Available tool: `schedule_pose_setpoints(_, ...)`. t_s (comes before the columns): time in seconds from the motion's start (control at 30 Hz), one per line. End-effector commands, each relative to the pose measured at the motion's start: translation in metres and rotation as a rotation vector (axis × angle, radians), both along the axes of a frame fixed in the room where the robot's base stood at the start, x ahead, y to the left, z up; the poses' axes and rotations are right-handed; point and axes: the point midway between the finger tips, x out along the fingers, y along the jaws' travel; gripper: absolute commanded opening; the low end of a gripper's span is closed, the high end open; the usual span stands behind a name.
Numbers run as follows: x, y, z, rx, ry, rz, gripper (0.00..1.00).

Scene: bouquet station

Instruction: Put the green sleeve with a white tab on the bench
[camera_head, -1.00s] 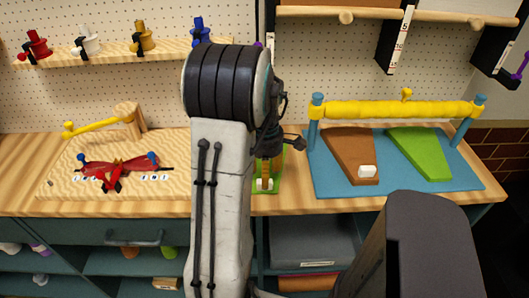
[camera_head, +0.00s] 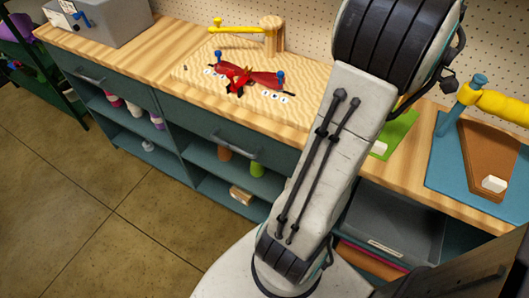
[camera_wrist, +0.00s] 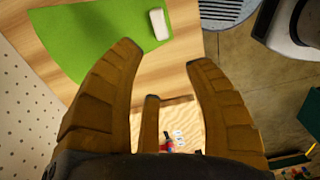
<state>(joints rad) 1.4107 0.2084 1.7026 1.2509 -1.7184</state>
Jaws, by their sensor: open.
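The green sleeve with a white tab lies flat on the wooden bench, partly hidden behind my arm in the head view (camera_head: 401,130). It also shows in the wrist view (camera_wrist: 78,32), with its white tab (camera_wrist: 159,24) at its right end. My gripper (camera_wrist: 165,57) is open and empty, its brown fingers spread. The left finger overlaps the sleeve's near edge in the picture; I cannot tell the height gap. In the head view my arm hides the fingers. The bench (camera_head: 150,50) runs across the back.
A blue mat (camera_head: 450,170) at right bears a brown sleeve (camera_head: 492,155) with a white tab, under a yellow roll. A pale board (camera_head: 200,75) with a red bow piece lies left of my arm. A grey box (camera_head: 100,25) stands at the far left. Open shelves are below.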

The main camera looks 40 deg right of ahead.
Motion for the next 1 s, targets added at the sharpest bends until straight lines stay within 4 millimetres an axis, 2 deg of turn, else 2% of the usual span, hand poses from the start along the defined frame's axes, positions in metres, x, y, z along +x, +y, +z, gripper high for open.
schedule_pose_setpoints(0.17, 0.063, 0.045, 0.010, -0.045, -0.013, -0.022, 0.48)
schedule_pose_setpoints(0.3, 0.110, 0.100, 0.014, -0.081, -0.045, -0.064, 0.48)
schedule_pose_setpoints(0.4, 0.133, 0.144, 0.015, -0.097, -0.079, -0.097, 0.48)
schedule_pose_setpoints(0.5, 0.146, 0.188, 0.014, -0.103, -0.118, -0.131, 0.48)
schedule_pose_setpoints(0.63, 0.152, 0.242, 0.010, -0.094, -0.174, -0.174, 0.48)
schedule_pose_setpoints(0.8, 0.145, 0.298, 0.001, -0.058, -0.235, -0.226, 0.48)
schedule_pose_setpoints(1.0, 0.130, 0.337, -0.010, -0.009, -0.276, -0.272, 0.48)
